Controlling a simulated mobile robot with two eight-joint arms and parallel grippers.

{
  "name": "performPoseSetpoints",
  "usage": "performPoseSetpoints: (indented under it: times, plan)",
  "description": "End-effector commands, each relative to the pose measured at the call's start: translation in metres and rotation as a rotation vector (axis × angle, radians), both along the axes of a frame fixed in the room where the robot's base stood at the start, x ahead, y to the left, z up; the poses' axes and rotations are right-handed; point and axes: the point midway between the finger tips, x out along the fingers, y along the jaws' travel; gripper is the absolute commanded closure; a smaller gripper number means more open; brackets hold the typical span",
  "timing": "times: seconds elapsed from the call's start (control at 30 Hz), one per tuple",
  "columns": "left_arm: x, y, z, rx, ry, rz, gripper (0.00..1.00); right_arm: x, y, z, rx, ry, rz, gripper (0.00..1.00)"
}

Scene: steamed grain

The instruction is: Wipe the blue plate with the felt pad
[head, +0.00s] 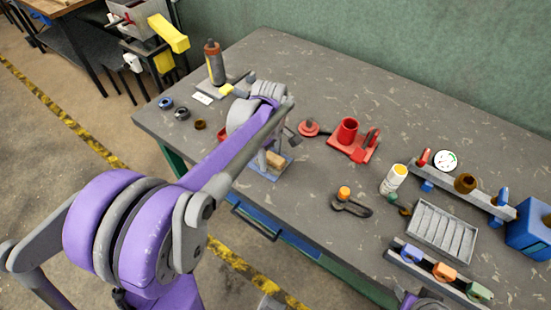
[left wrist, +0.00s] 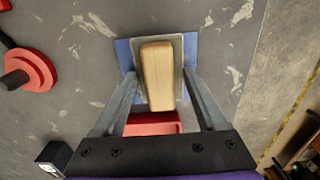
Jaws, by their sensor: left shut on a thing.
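The felt pad is a tan wooden block on a grey base. It shows in the left wrist view (left wrist: 157,75) and, partly hidden by my arm, in the head view (head: 274,160). My left gripper (left wrist: 160,85) is shut on the pad, one finger at each side. The blue plate (left wrist: 124,52) is a flat square under the pad, its blue edges showing around the grey base; it also shows in the head view (head: 262,175). Whether the pad touches the plate is hard to tell.
A red part (left wrist: 150,124) lies close to the plate, beneath my left gripper. A red holder with a cup (head: 347,132) and a red disc (head: 309,128) stand to the right. An orange-topped cylinder (head: 214,65) stands at the back left. The table's front edge is near the plate.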

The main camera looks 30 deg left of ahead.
Motion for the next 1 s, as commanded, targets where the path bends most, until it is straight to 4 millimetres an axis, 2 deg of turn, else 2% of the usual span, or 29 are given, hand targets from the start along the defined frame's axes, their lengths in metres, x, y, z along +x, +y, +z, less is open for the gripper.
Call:
performPoseSetpoints:
  times: [0.03, 0.6, 0.77, 1.0]
  plan:
    - [0.0, 0.001, -0.001, 0.0, 0.0, 0.0, 1.0, -0.004, 0.002, -0.005, 0.005, 0.009, 0.001, 0.5]
    - [0.003, 0.041, -0.002, 0.006, 0.0, 0.002, 1.0, -0.004, 0.002, -0.005, 0.006, 0.007, 0.001, 0.5]
    - [0.003, 0.039, -0.001, 0.009, -0.003, 0.002, 1.0, -0.004, 0.001, -0.005, 0.004, 0.008, 0.0, 0.5]
    - [0.002, 0.019, 0.0, 0.006, -0.002, 0.001, 1.0, -0.004, 0.0, -0.005, 0.002, 0.009, -0.002, 0.5]
